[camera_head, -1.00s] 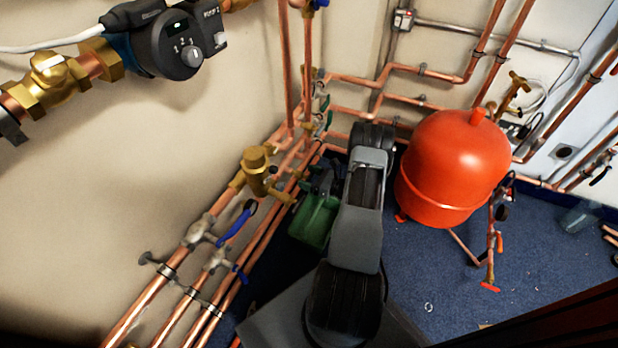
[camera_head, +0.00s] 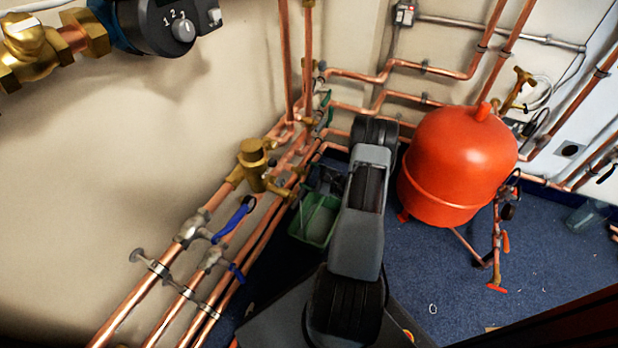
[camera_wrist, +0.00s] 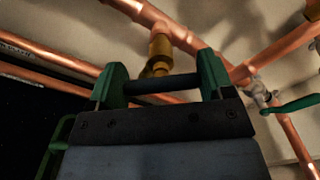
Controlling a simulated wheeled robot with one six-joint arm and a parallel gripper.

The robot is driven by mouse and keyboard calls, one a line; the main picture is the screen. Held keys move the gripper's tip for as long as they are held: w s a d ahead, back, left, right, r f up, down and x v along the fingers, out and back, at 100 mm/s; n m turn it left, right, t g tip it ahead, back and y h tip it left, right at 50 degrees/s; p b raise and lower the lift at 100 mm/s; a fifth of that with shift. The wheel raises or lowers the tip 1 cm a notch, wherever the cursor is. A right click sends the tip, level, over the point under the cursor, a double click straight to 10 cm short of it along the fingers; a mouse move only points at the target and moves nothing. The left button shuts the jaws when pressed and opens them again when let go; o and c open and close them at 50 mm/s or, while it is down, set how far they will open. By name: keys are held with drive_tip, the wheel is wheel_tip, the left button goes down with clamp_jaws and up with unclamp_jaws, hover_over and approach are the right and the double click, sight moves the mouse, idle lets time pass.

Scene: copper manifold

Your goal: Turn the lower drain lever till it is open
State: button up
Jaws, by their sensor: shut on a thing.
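In the wrist view, a brass drain fitting (camera_wrist: 160,50) hangs from a copper pipe, straight ahead between the green fingers of my gripper (camera_wrist: 160,82). A dark bar spans the space between the fingers. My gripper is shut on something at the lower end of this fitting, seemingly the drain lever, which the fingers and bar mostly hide. How far the lever is turned cannot be seen. In the head view, my arm reaches down beside the wall pipes and hides most of my gripper. A larger brass valve (camera_head: 255,165) sits on the pipes to its left.
Blue levers (camera_head: 232,220) sit on the pipes at lower left. A green lever (camera_wrist: 290,105) is at right in the wrist view. A green open container (camera_head: 312,225) shows beside my arm. The red tank (camera_head: 455,165) stands close on the right, with blue floor beyond.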

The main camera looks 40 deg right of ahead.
drive_tip(key=n+b, duration=0.2)
drive_tip(key=n, duration=0.1)
drive_tip(key=n+b, duration=0.1)
drive_tip(key=n, duration=0.1)
drive_tip(key=shift+f, duration=0.3)
drive_tip(key=shift+n+b, duration=0.85)
drive_tip(key=shift+n, duration=1.25)
drive_tip(key=o, duration=0.9)
drive_tip(key=shift+a+r, duration=0.1)
drive_tip(key=shift+p+v, duration=1.95)
drive_tip(key=shift+v, duration=5.05)
drive_tip(key=shift+a, duration=0.1)
